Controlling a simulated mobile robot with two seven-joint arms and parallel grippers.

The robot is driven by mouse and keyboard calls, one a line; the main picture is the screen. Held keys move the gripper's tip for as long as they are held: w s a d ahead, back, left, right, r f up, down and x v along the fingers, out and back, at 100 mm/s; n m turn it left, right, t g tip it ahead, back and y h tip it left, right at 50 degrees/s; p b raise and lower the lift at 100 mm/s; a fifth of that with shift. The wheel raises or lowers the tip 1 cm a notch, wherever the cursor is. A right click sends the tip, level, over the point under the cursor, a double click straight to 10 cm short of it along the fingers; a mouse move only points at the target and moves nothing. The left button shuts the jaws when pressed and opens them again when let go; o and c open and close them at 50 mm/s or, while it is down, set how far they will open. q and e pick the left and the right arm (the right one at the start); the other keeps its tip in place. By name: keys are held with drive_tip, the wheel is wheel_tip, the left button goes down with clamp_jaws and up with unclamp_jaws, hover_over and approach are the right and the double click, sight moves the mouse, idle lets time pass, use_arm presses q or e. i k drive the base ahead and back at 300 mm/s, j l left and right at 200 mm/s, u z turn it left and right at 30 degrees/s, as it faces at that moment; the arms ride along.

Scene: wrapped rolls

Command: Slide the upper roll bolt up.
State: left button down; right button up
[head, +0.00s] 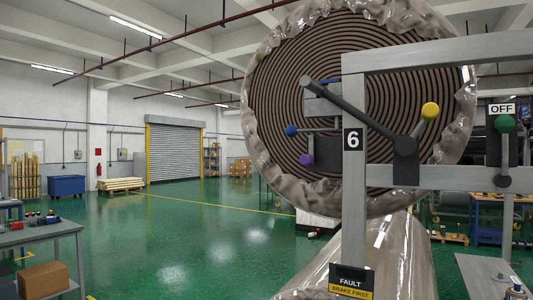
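A large wrapped roll (290,75) with a spiral end face fills the upper right, behind a grey metal frame (355,215) marked 6. A short rod with a blue knob (291,130) sticks out left of the post, and a purple knob (306,159) is just below it. A dark bar (365,115) slants down to a dark hub, from which a rod with a yellow knob (430,110) points up and right. No label shows which part is the upper roll bolt. Neither of my grippers is in view.
A green-knobbed lever (503,123) stands upright under an OFF sign. A FAULT, BRAKE FIRST sign (351,282) is low on the post. A second wrapped roll (395,260) lies below. A table (60,232) stands at left, with a cardboard box (44,279) below. The green floor (200,240) between is open.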

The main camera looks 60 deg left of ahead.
sight(310, 159)
drive_tip(key=u, duration=1.45)
